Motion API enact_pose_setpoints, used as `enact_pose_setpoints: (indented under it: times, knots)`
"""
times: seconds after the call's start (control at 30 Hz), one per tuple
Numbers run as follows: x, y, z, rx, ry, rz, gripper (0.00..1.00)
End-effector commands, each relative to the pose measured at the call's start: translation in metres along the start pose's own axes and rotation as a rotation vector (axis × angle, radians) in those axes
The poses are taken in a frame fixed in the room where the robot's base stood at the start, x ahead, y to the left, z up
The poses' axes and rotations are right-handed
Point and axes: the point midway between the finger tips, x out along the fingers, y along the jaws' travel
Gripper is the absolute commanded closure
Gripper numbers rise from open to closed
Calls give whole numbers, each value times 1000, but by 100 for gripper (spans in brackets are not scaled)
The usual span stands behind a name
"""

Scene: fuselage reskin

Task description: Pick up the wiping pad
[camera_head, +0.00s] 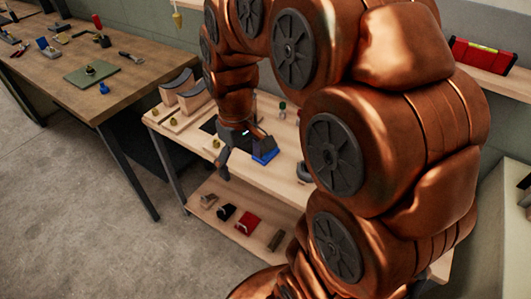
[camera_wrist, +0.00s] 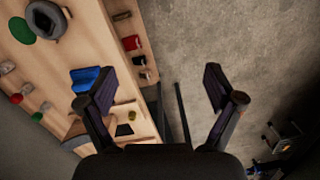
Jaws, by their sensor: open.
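A flat blue object (camera_head: 264,156), which looks like the wiping pad, lies on the upper top of the light wooden cart (camera_head: 290,165). In the wrist view the blue pad (camera_wrist: 84,77) shows beside and partly behind the left finger; whether they touch I cannot tell. My gripper (camera_head: 243,154) is at the cart's front edge, next to the pad. The pad is off to the left of that gap.
A dark ring-shaped item (camera_wrist: 47,20) and a green disc (camera_wrist: 20,29) lie on the cart top. The lower shelf holds a red item (camera_head: 247,222) and a black item (camera_head: 226,212). A workbench (camera_head: 110,85) with tools stands left. The floor (camera_head: 95,215) in front is clear.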

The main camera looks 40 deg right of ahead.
Motion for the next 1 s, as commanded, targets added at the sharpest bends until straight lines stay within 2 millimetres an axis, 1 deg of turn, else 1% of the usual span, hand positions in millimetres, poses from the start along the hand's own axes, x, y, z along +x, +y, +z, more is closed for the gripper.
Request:
enact_pose_setpoints:
  times: [0.03,0.2,0.37,0.5,0.7,0.8,0.9,1.0]
  knots:
    - [4,10,-12,-2,5,-1,8]
    - [14,46,-48,-30,23,1,8]
    - [26,84,-78,-52,41,7,8]
    - [39,119,-102,-70,54,13,8]
    - [59,167,-126,-91,71,26,8]
    - [67,185,-132,-99,74,30,8]
    - [73,196,-136,-104,77,33,8]
    - [75,202,-138,-107,79,36,8]
